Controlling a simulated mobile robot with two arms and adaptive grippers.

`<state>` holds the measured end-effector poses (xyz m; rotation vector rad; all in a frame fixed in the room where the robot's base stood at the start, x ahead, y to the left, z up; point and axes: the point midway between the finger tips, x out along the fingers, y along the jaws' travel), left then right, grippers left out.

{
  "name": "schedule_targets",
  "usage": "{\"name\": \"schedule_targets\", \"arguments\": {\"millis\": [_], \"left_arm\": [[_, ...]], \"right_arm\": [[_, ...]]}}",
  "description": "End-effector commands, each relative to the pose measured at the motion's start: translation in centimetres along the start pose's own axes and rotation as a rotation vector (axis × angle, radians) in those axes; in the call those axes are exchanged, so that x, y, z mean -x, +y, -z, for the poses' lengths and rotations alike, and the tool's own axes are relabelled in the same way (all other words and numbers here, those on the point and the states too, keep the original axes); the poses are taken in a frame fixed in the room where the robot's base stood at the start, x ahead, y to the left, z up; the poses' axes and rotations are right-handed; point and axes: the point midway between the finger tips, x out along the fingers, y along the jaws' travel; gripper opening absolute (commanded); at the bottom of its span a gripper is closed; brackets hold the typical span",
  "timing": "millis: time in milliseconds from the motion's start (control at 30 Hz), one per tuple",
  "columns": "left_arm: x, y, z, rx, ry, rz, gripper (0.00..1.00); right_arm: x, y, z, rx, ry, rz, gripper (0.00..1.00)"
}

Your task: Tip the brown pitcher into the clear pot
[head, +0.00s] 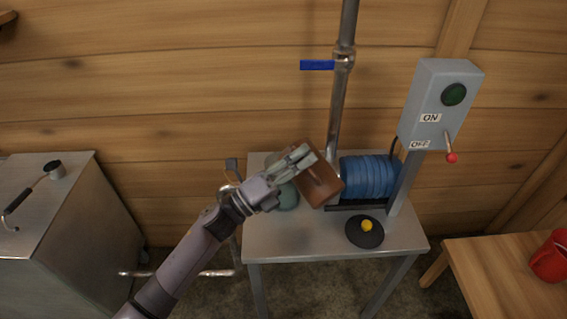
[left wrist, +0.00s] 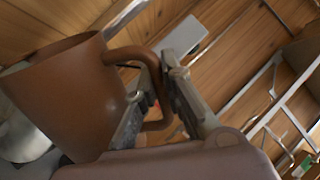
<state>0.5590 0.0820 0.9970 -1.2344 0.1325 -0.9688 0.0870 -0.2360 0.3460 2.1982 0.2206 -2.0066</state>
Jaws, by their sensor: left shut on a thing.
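The brown pitcher (head: 325,184) is held above the small metal table in the head view and looks tilted there. It also shows large at the left of the left wrist view (left wrist: 62,95), with its handle toward my fingers. My left gripper (head: 303,160) is shut on the pitcher's handle; its fingers also show in the left wrist view (left wrist: 158,95). A pale rounded thing (left wrist: 22,138) shows partly behind the pitcher in the wrist view. I cannot clearly make out the clear pot; the pitcher and gripper may hide it. No liquid stream shows. My right gripper is not in view.
The metal table (head: 285,240) carries a teal rounded thing (head: 289,197), a blue ribbed motor (head: 368,177) and a black disc with a yellow knob (head: 365,231). A grey switch box (head: 440,100) and vertical pipe (head: 337,110) rise behind. A red mug (head: 550,258) stands far right.

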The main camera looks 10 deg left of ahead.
Motion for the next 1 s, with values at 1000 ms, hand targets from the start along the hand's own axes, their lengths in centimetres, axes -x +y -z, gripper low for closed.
{"name": "schedule_targets", "arguments": {"millis": [1000], "left_arm": [[0.1,0.0,-1.6,0.101,-0.049,0.019,0.00]], "right_arm": [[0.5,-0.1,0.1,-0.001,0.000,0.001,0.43]]}}
